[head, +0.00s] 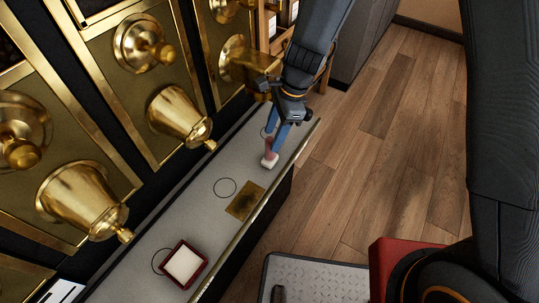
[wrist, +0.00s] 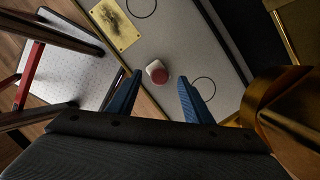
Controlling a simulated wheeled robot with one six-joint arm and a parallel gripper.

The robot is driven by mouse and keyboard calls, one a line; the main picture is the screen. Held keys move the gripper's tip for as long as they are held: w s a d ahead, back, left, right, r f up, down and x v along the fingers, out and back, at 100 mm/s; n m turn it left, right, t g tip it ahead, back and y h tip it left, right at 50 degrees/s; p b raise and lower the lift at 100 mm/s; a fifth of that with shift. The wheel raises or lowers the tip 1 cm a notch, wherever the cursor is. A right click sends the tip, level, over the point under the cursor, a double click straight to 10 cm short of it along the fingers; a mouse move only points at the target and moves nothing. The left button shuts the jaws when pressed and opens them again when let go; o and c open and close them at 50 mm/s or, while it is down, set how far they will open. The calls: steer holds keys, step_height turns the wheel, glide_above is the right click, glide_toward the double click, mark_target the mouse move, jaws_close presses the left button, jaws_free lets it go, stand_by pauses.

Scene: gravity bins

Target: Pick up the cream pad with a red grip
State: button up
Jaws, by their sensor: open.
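The cream pad with a red grip (head: 270,157) stands on the grey counter near its front edge. In the wrist view the pad (wrist: 157,72) shows from above, its red grip toward the camera. My gripper (head: 279,138) is above the pad, its blue fingers pointing down and partly overlapping the grip in the head view. In the wrist view my gripper (wrist: 160,85) is open, with one finger to each side of the pad's line. I see no contact with the pad.
A red-rimmed square tray (head: 204,272) sits at the near end of the counter (head: 205,212). A brass plate (head: 245,200) lies on it. Brass bin spouts (head: 181,116) overhang the back. Wooden floor lies to the right, with a metal step (head: 318,272) below.

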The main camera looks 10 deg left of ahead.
mark_target(267, 151)
steer(key=x, duration=0.7)
steer(key=shift+s+f, duration=0.1)
steer(key=shift+f, duration=0.15)
steer(key=shift+c, duration=0.3)
jaws_close()
